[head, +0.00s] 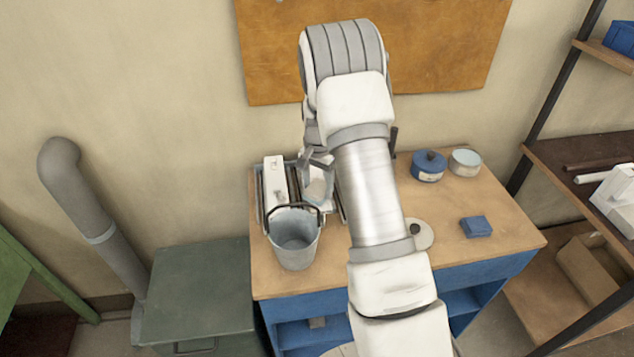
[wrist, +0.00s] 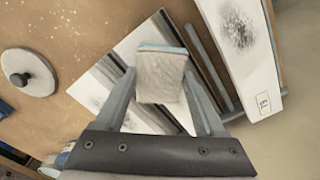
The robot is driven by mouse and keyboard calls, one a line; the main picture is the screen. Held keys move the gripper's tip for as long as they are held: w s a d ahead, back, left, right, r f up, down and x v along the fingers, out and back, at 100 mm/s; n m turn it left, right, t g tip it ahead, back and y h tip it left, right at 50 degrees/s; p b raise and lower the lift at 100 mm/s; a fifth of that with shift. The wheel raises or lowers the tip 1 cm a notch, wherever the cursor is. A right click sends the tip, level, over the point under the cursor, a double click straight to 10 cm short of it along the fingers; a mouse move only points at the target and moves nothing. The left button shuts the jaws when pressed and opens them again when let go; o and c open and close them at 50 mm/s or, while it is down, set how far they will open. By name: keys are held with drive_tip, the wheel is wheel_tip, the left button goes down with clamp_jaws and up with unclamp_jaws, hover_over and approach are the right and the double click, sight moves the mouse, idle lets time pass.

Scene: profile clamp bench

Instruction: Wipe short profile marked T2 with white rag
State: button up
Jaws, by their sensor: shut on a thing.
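My gripper (head: 318,165) is over the left part of the bench, partly hidden by my arm in the head view. In the wrist view its fingers (wrist: 165,95) are shut on a folded off-white rag (wrist: 161,78) with a pale blue edge. A white profile (wrist: 237,40) lies to the right of the rag there, apart from it. It has a dark grey smudge and a small label at its near end, too small to read surely. In the head view a white profile (head: 275,182) lies behind the bucket, left of my gripper.
A grey bucket (head: 294,240) stands close in front of the profile. A pale flat piece with dark bands (wrist: 100,85) lies beneath the rag. A lidded blue pot (head: 428,168), a pale tin (head: 465,162), a blue box (head: 476,227) and a knobbed disc (wrist: 27,75) are farther right on the bench.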

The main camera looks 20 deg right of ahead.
sight(320, 196)
drive_tip(key=shift+s+a+f, duration=0.1)
drive_tip(key=shift+s+a, duration=0.1)
drive_tip(key=shift+s, duration=0.7)
drive_tip(key=shift+s+a, duration=0.15)
drive_tip(key=shift+s, duration=0.75)
drive_tip(key=shift+b, duration=0.35)
drive_tip(key=shift+w, duration=0.1)
drive_tip(key=shift+w+d, duration=0.25)
drive_tip(key=shift+w, duration=0.95)
drive_tip(key=shift+w+d, duration=0.25)
drive_tip(key=shift+w, duration=0.9)
drive_tip(key=shift+w+d, duration=0.25)
drive_tip(key=shift+w, duration=0.95)
drive_tip(key=shift+w+d, duration=0.2)
drive_tip(key=shift+w, duration=0.7)
drive_tip(key=shift+w+d, duration=0.15)
drive_tip(key=shift+w, duration=0.7)
drive_tip(key=shift+r+p, duration=1.65)
drive_tip(key=shift+r, duration=1.35)
